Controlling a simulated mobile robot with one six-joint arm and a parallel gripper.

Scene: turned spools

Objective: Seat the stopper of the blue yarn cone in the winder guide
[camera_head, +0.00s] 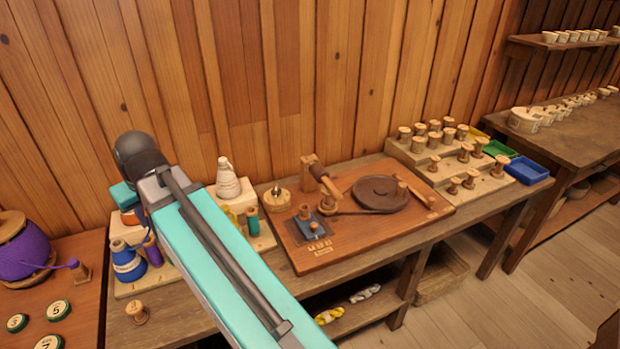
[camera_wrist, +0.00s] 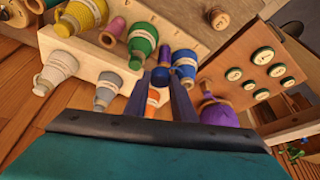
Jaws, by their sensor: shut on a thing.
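In the wrist view, my gripper (camera_wrist: 160,84) is shut on a small blue stopper (camera_wrist: 160,75) with a pale wooden end. The blue yarn cone (camera_wrist: 183,64) stands close beside it, to the right of the fingers. In the head view, the blue yarn cone (camera_head: 128,262) stands on the pale stand at the left, with my arm close to its right. My gripper and the stopper are mostly hidden there by my arm. The winder board (camera_head: 370,233) lies to the right, with a wooden post and a small blue plate (camera_head: 313,229). I cannot tell which fitting is the guide.
Other cones crowd the stopper: green (camera_wrist: 142,42), orange (camera_wrist: 152,97) and grey (camera_wrist: 108,89). A stepped rack of wooden spools (camera_head: 455,180) and coloured trays (camera_head: 527,171) stand right of the winder board.

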